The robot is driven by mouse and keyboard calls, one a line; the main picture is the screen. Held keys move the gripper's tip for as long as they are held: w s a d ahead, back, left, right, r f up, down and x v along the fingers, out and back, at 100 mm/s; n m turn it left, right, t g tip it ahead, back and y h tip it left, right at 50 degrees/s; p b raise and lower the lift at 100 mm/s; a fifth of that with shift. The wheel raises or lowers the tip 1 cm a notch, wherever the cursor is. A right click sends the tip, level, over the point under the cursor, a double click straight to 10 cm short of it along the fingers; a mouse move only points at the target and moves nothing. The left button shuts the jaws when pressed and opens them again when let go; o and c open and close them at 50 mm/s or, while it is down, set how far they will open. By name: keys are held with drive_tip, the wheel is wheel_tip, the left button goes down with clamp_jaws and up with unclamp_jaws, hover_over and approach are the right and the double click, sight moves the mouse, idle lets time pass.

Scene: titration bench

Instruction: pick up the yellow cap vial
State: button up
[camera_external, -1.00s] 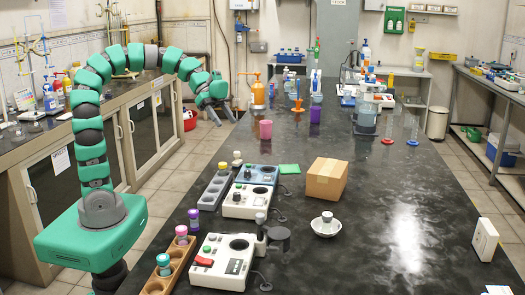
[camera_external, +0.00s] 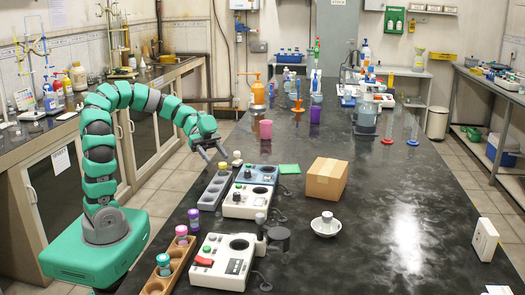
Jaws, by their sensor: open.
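My gripper (camera_external: 215,154) is open and empty, pointing down and to the right over the bench's left edge. A small vial with a pale cream cap (camera_external: 237,158) stands just right of its fingertips, apart from them, near the far end of the grey rack (camera_external: 211,191). Its cap is the closest to yellow among the small vials; at this size I cannot tell if it is truly yellow. Other vials have a purple cap (camera_external: 193,217), a pink cap (camera_external: 182,234), a teal cap (camera_external: 163,262) and a grey cap (camera_external: 260,219).
Blue (camera_external: 255,174) and white (camera_external: 246,203) devices stand right of the grey rack. A wooden rack (camera_external: 174,262) is at the front left. The right of the bench is largely clear.

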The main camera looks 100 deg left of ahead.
sight(223, 168)
drive_tip(key=x, duration=0.2)
drive_tip(key=b+x, duration=0.1)
drive_tip(key=x, duration=0.2)
drive_tip(key=shift+a+f, duration=0.15)
drive_tip(key=shift+f, duration=0.3)
drive_tip(key=shift+w+d+f, duration=0.15)
drive_tip(key=shift+w+d, duration=0.25)
drive_tip(key=c, duration=1.1)
